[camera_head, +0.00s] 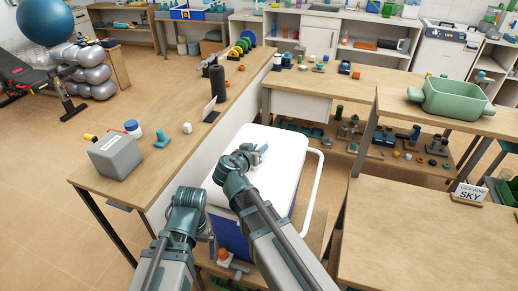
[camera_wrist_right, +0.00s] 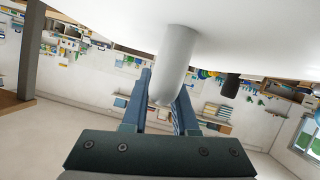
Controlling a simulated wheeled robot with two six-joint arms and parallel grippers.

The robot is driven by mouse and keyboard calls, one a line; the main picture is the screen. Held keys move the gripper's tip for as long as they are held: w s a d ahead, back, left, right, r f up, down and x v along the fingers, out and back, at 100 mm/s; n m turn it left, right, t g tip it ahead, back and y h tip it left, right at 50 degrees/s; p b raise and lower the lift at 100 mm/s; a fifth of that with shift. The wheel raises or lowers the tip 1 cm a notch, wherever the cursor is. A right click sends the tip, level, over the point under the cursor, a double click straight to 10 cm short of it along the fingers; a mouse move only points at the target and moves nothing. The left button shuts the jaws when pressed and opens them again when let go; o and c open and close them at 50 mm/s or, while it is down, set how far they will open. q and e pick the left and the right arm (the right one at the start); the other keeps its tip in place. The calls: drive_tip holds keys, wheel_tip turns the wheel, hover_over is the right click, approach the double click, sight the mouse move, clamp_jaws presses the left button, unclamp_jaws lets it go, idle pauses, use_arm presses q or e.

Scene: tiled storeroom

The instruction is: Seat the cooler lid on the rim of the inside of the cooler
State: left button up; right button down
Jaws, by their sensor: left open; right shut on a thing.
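The white cooler lid (camera_head: 284,160) lies roughly flat over the blue cooler (camera_head: 229,236), its near part hidden by my right arm. My right gripper (camera_head: 259,153) is above the lid. In the right wrist view it (camera_wrist_right: 160,105) is shut on a pale, round post (camera_wrist_right: 177,60) that joins a broad white surface, which looks like the lid's knob and top. My left gripper (camera_head: 203,228) is low at the cooler's left side, open, its fingers mostly hidden. The cooler's rim is hidden, so I cannot tell whether the lid touches it.
A white tube handle (camera_head: 314,190) stands at the cooler's right. A wooden counter (camera_head: 175,165) on the left carries a grey box (camera_head: 116,155). A wooden table (camera_head: 420,240) is at right. A green bin (camera_head: 452,98) sits on a shelf behind it.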

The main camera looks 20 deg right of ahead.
use_arm(q)
drive_tip(key=shift+f+b, duration=1.3)
use_arm(e)
drive_tip(key=shift+f, duration=1.25)
use_arm(q)
drive_tip(key=shift+r, duration=0.1)
use_arm(e)
drive_tip(key=c, duration=0.6)
unclamp_jaws()
